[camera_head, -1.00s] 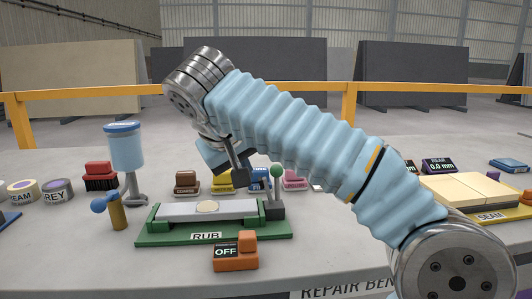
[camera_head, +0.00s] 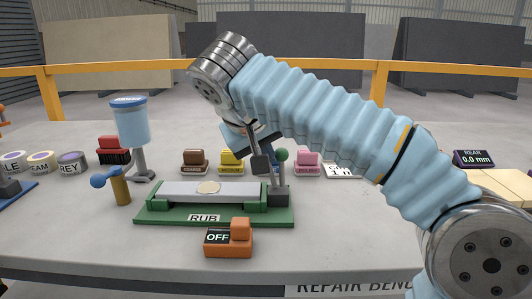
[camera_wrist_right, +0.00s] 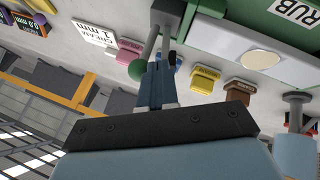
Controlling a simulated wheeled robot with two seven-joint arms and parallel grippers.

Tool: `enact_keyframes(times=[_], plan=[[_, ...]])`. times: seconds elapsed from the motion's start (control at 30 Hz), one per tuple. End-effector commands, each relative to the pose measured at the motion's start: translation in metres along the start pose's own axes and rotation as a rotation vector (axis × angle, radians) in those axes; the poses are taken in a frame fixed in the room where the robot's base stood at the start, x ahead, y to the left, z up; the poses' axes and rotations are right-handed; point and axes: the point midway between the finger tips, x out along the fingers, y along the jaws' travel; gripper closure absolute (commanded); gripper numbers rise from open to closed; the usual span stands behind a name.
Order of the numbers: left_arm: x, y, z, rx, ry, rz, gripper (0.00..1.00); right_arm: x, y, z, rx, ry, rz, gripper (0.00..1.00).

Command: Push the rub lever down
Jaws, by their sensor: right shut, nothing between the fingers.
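The rub lever, a grey rod with a green ball (camera_head: 282,155), stands upright at the right end of the green RUB fixture (camera_head: 160,214). The fixture holds a pale slab with a round cream patch (camera_head: 208,187). My right gripper (camera_head: 262,166) is shut and empty, pointing down just left of the lever, near ball height. In the wrist view the lever's green ball (camera_wrist_right: 138,70) shows close beside the shut fingers (camera_wrist_right: 166,50); whether they touch cannot be told. My left gripper is not in view.
An orange OFF switch (camera_head: 228,240) stands in front of the fixture. A blue-topped cylinder (camera_head: 130,122) and a blue-knobbed crank (camera_head: 112,182) are at its left. Brown (camera_head: 195,160), yellow (camera_head: 231,160) and pink (camera_head: 307,162) blocks sit behind. The front bench is mostly clear.

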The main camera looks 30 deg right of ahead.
Motion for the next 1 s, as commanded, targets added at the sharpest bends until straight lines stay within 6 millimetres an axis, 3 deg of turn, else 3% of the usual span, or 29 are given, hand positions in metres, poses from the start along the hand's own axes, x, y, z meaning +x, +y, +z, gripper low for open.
enact_keyframes(times=[0.77, 1.0], plan=[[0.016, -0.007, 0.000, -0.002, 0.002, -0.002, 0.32, 0.002, 0.014, 0.005, 0.161, 0.062, -0.221, 1.00], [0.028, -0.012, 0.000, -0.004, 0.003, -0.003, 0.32, 0.004, 0.026, 0.010, 0.233, 0.092, -0.321, 1.00]])
